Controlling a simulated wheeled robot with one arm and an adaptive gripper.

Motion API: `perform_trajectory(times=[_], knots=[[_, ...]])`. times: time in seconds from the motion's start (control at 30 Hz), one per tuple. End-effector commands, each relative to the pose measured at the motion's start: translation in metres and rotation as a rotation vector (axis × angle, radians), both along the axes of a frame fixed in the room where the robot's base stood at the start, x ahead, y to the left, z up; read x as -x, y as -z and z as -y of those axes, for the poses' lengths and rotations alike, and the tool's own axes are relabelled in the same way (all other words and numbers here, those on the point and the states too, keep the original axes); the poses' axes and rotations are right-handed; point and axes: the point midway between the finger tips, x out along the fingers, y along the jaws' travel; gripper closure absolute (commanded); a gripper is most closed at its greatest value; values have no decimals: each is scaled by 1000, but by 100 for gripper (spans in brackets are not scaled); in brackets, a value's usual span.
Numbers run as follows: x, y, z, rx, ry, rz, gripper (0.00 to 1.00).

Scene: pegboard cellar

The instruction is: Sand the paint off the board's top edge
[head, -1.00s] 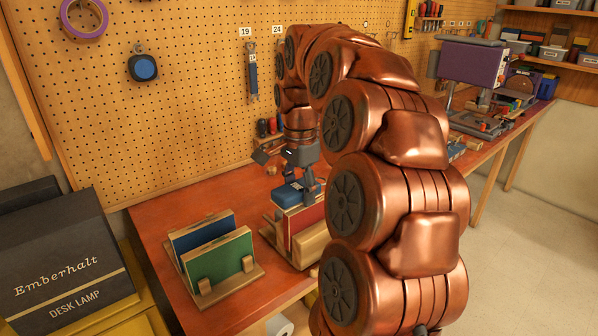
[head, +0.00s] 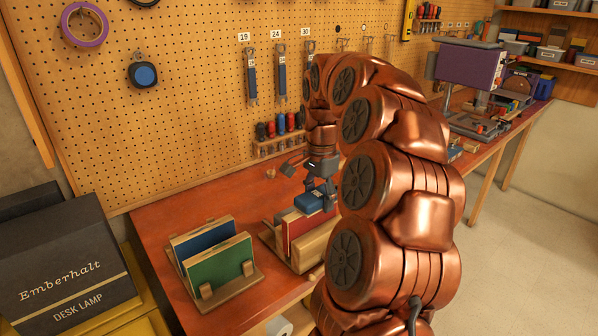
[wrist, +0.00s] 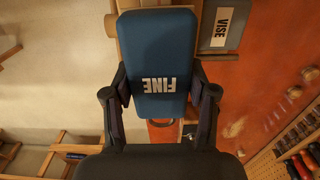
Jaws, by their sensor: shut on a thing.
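My gripper (head: 320,190) is shut on a blue sanding block (head: 309,203). In the wrist view the block (wrist: 158,62) is marked FINE and sits between the two fingers (wrist: 158,85). The red board (head: 299,224) stands on edge in a wooden vise (head: 313,248) on the bench. The block is at the right part of the board's top edge, partly hidden by my arm; whether it touches cannot be told.
A wooden rack (head: 233,293) with a blue board (head: 205,240) and a green board (head: 220,266) stands left of the vise. Screwdrivers (head: 281,124) hang on the pegboard (head: 190,90) behind. A purple machine (head: 468,65) stands far right.

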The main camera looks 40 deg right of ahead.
Motion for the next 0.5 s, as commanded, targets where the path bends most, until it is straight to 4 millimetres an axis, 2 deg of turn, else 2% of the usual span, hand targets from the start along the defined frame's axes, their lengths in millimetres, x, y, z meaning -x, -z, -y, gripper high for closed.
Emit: perform_trajectory(times=[0.37, 0.5], knots=[[0, -2, 33, 0, 0, 0, 100], [1, -3, 35, 0, 0, 0, 100]])
